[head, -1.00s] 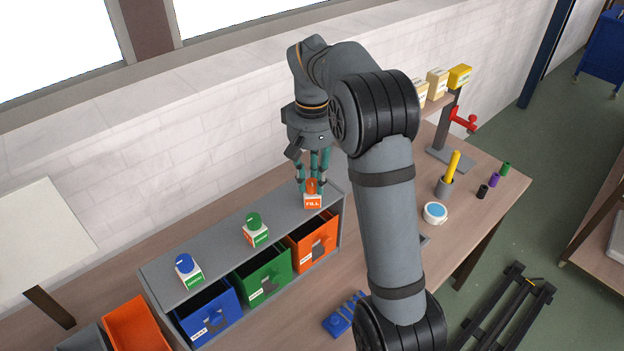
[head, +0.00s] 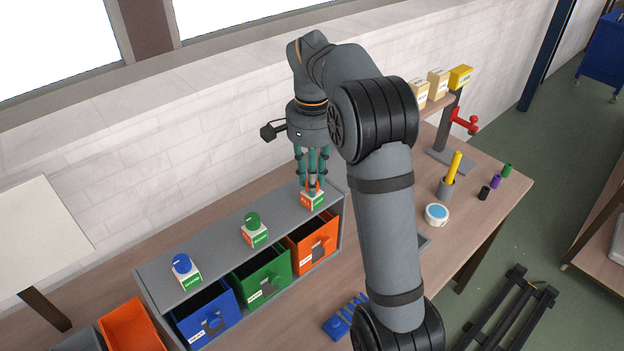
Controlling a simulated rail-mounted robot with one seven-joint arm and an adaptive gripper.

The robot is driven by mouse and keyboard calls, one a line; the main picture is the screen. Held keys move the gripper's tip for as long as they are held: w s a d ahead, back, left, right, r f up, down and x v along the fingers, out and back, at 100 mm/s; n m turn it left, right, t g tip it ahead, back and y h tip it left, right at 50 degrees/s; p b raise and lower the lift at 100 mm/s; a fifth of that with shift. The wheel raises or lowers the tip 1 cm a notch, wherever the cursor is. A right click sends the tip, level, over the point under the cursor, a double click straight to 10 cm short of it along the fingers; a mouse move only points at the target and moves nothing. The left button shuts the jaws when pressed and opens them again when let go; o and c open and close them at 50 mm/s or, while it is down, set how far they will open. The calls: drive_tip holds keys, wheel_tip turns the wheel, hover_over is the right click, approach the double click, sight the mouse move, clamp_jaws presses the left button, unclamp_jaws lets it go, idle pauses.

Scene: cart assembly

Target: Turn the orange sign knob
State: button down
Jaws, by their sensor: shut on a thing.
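The orange knob (head: 313,184) sits on top of a small sign cube (head: 312,200) at the right end of the grey drawer cabinet (head: 215,250). The cube shows an orange face and a green face. My gripper (head: 313,182) points down over the cube and is shut on the orange knob. The fingers hide most of the knob. A green knob (head: 253,219) and a blue knob (head: 181,261) sit on their own sign cubes to the left, each with a green label facing forward.
Blue (head: 205,313), green (head: 262,278) and orange (head: 313,250) drawers stand open below the signs. A wall runs close behind the cabinet. A tape-like round item (head: 436,214), a cup with a yellow stick (head: 447,188) and a red-handled stand (head: 455,135) are on the right.

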drive_tip(key=shift+m, duration=0.6)
drive_tip(key=c, duration=1.5)
unclamp_jaws()
drive_tip(key=shift+o, duration=0.2)
wheel_tip(320, 180, up, 12)
